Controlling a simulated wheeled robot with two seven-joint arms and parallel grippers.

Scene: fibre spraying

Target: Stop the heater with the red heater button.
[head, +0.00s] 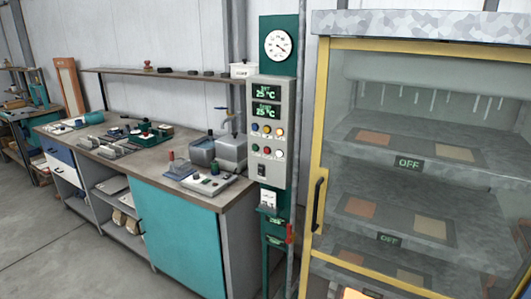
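A grey control box (267,170) is mounted on a green post to the left of a glass-fronted cabinet. It has two green displays that both seem to read 25 °C. Below them are two rows of small coloured buttons. A black switch (262,170) is below the buttons. Neither of my grippers is in view, and nothing touches the box.
The cabinet has a yellow door frame (321,130), a black handle (318,203) and shelves with OFF signs (408,162). A workbench (150,165) with tools and grey containers stands to the left. The floor (75,262) at the front left is clear.

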